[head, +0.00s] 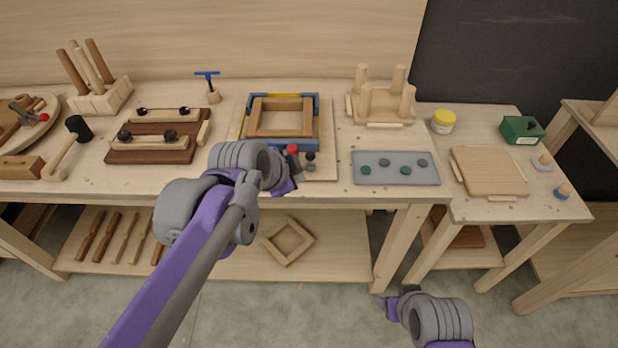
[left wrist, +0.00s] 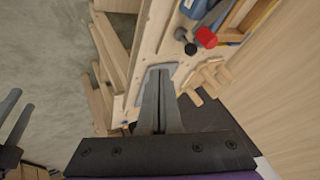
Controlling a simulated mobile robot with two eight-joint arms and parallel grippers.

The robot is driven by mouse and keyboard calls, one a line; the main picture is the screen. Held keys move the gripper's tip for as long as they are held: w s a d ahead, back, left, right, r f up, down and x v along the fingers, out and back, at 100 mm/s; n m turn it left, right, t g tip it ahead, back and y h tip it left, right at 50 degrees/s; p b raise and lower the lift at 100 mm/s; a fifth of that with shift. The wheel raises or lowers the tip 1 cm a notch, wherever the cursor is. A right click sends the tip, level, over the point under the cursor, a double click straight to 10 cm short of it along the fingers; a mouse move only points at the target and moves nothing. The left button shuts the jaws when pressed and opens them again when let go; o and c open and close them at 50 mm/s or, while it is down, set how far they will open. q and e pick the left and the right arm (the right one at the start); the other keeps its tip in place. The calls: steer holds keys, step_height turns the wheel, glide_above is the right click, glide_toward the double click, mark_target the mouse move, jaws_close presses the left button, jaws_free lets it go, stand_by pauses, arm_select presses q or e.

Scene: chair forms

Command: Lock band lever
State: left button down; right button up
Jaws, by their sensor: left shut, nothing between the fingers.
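A blue band clamp (head: 313,133) with a yellow piece at its back surrounds a wooden square frame (head: 256,118) on a board. A red-tipped lever (head: 292,150) stands at its front edge, beside a dark knob (head: 310,157). The red tip (left wrist: 206,38) and dark knob (left wrist: 190,48) also show in the left wrist view. My left gripper (head: 293,186) is shut and empty, just in front of the lever and apart from it. Its closed fingers (left wrist: 160,100) show in the left wrist view. My right gripper (head: 393,304) is low, in front of the bench; its fingers (left wrist: 14,116) look apart.
A grey plate (head: 395,178) with green and grey discs lies right of the clamp. A dark wooden jig (head: 150,153), a mallet (head: 78,130) and an upturned stool form (head: 383,105) stand around. A loose frame (head: 288,241) lies on the lower shelf.

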mark_target(310, 161)
arm_select(q)
steer(key=shift+w, duration=0.3)
steer(key=shift+d+f, duration=0.1)
steer(key=w+f, duration=0.2)
steer(key=w+d+f, duration=0.1)
steer(key=w+f, duration=0.1)
steer(key=w, duration=0.1)
steer(key=w+d+f, duration=0.1)
steer(key=w+f, duration=0.2)
steer(key=shift+w+d, duration=0.15)
steer(key=shift+d, duration=0.05)
steer(key=shift+w+a+r, duration=0.1)
steer(key=shift+w+r, duration=0.05)
steer(key=shift+w, duration=0.4)
steer(key=shift+r, duration=0.1)
